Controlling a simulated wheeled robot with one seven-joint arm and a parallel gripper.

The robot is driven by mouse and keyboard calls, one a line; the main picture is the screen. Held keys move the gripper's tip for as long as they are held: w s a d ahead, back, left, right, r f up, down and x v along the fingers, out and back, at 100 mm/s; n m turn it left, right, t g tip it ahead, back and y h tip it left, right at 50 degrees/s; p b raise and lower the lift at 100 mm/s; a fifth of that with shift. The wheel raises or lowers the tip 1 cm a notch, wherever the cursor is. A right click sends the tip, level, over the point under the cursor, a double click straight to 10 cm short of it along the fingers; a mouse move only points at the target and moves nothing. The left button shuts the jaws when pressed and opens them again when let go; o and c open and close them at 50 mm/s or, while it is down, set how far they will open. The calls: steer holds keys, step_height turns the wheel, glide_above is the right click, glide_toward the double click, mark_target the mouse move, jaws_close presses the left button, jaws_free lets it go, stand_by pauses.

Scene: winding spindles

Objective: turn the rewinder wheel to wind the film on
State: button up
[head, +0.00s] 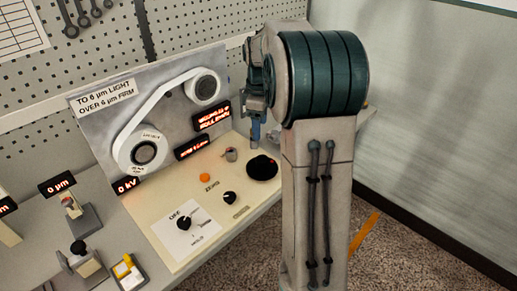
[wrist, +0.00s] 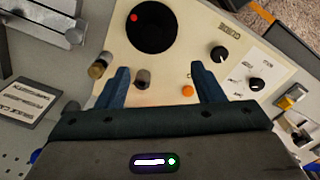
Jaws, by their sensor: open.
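The rewinder wheel, which I take to be the black disc with a red dot, lies on the cream console in the head view (head: 262,168). It also shows at the top of the wrist view (wrist: 156,32). The white film (head: 160,95) runs between a lower left reel (head: 143,153) and an upper right reel (head: 203,88) on the upright panel. My gripper (wrist: 161,72) is open and empty, with blue fingers spread over the console. The wheel is beyond the fingertips in the wrist view, apart from them. In the head view my gripper (head: 256,131) is partly hidden by my arm.
A small grey post (wrist: 142,79) shows between the fingers and a brass one (wrist: 98,67) left of them. An orange button (head: 205,178), a black knob (head: 229,198) and an OFF dial (head: 184,223) sit on the console. Small fixtures (head: 87,262) stand at the left.

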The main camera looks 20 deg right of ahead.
mark_target(262, 158)
steer(key=shift+n, duration=0.4)
steer(key=f, duration=0.4)
steer(key=w+d+f+p, duration=0.1)
steer(key=f, duration=0.9)
steer(key=shift+w+d+f+p, duration=0.1)
steer(key=shift+w+d+p, duration=0.05)
steer(key=shift+d+p, duration=0.15)
steer(key=c, duration=1)
